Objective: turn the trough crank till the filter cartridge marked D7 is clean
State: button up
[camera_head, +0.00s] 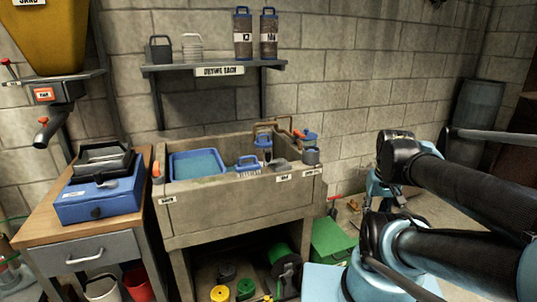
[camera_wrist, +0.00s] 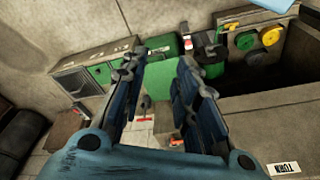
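The grey trough (camera_head: 190,205) stands against the wall in the head view, with small labels on its front. At its back right are a brown frame (camera_head: 272,124), a blue-topped part (camera_head: 263,141) and a small orange-red part (camera_head: 298,133). I cannot tell which is the crank. No D7 marking is legible; a cartridge in the trough cannot be made out for sure. In the wrist view, a "TURN" label (camera_wrist: 283,167) shows on a grey surface at lower right. My gripper (camera_wrist: 157,67) is open and empty, its two dark blue fingers apart, pointing toward the floor area with green boxes.
A drying rack shelf (camera_head: 215,68) above the trough holds two brown labelled cartridges (camera_head: 243,34) and two smaller containers. A blue tray (camera_head: 197,163) sits at the trough's left. A wooden cabinet (camera_head: 35,232) stands left. Green boxes (camera_head: 330,240) lie on the floor right of the trough.

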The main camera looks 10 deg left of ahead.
jog(key=w+a+r, duration=0.6)
jog(key=r, duration=0.4)
notch_tip(320, 180, up, 17)
jog(key=g, duration=0.2)
send_over(268, 161)
jog(key=w, duration=0.1)
jog(key=shift+n, duration=0.3)
notch_tip(268, 161, down, 16)
jog(key=shift+w+f, duration=0.1)
jog(key=shift+f, duration=0.15)
grip_shut()
